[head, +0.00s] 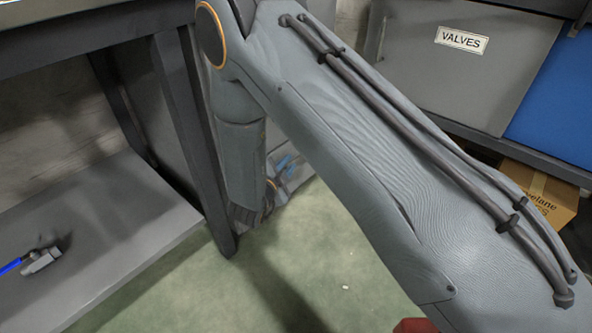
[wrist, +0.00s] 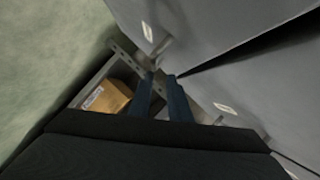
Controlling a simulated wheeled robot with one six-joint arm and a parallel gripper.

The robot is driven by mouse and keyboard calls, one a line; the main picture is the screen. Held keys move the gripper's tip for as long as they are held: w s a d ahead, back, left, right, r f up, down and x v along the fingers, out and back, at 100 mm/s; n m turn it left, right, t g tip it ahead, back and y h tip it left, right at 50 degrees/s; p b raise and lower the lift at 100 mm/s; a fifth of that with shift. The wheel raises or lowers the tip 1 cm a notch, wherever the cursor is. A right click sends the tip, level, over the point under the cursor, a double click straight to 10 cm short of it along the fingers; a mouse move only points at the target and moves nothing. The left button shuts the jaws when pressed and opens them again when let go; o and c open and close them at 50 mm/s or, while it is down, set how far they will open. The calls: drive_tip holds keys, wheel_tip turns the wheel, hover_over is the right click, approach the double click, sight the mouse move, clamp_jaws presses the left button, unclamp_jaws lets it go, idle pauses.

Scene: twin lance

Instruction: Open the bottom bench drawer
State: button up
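My gripper (wrist: 161,76) shows in the wrist view with two dark blue fingers a small gap apart. I make out nothing clearly held between the tips. Grey panels with small white labels, one above the fingers (wrist: 150,32) and one at the right (wrist: 235,110), look like drawer fronts. I cannot tell for sure which is the bottom drawer, or whether the fingertips touch a handle.
A cardboard box (wrist: 107,97) sits in a grey-edged compartment left of the fingers. In the head view, a bench's lower shelf (head: 110,225) holds a blue-handled tool (head: 32,262). A grey VALVES bin (head: 470,65) and another carton (head: 530,190) stand right. Green floor (head: 310,260) is mostly clear.

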sight(294, 162)
wheel_tip(294, 162, down, 2)
drive_tip(key=shift+s+a+f+t+h+b, duration=0.15)
drive_tip(key=shift+t+h+b, duration=0.15)
drive_tip(key=shift+b, duration=0.25)
drive_tip(key=b+x, duration=0.3)
drive_tip(key=x, duration=0.4)
drive_tip(key=shift+w, duration=0.25)
clamp_jaws()
